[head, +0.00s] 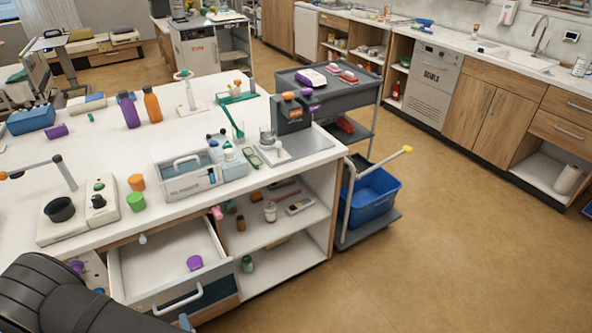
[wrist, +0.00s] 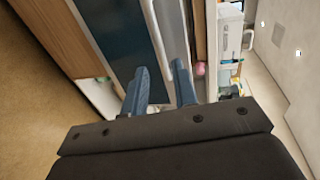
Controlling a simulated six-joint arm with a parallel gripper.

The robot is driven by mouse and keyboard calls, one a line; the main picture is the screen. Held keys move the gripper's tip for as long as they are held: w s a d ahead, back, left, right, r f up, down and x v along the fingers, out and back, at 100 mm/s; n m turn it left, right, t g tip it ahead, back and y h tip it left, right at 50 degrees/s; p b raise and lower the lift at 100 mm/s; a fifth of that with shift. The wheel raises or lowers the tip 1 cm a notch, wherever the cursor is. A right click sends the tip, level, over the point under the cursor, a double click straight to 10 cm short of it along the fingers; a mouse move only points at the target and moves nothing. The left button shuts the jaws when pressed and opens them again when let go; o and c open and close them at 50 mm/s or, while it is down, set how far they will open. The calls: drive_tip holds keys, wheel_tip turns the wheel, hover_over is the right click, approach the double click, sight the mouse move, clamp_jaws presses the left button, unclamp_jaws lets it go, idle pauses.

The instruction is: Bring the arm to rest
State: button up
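My gripper (wrist: 160,72) shows in the wrist view with its two blue-grey fingers apart. I see nothing held between them. The white drawer handle (wrist: 155,38) runs beyond and between the fingertips; I cannot tell whether they touch it. In the head view my dark arm fills the lower left corner, and only a bit of blue finger (head: 185,321) shows at the bottom edge, below the drawer handle (head: 180,299).
The white counter (head: 105,165) above the drawer holds a clear-fronted box (head: 185,182), bottles and small cups. Open shelves (head: 285,235) lie right of the drawer. A grey trolley (head: 335,90) with a blue bin (head: 373,197) stands further right. The brown floor (head: 440,250) at right is clear.

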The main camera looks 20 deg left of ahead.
sight(180, 305)
drive_tip(key=x, duration=0.9)
drive_tip(key=shift+w+a, duration=0.1)
drive_tip(key=v, duration=1.4)
drive_tip(key=shift+s, duration=0.2)
drive_tip(key=shift+w, duration=0.1)
drive_tip(key=x, duration=1.4)
drive_tip(key=shift+v, duration=8.7)
drive_tip(key=x, duration=1.2)
drive_tip(key=shift+w+a, duration=0.15)
drive_tip(key=shift+w, duration=0.05)
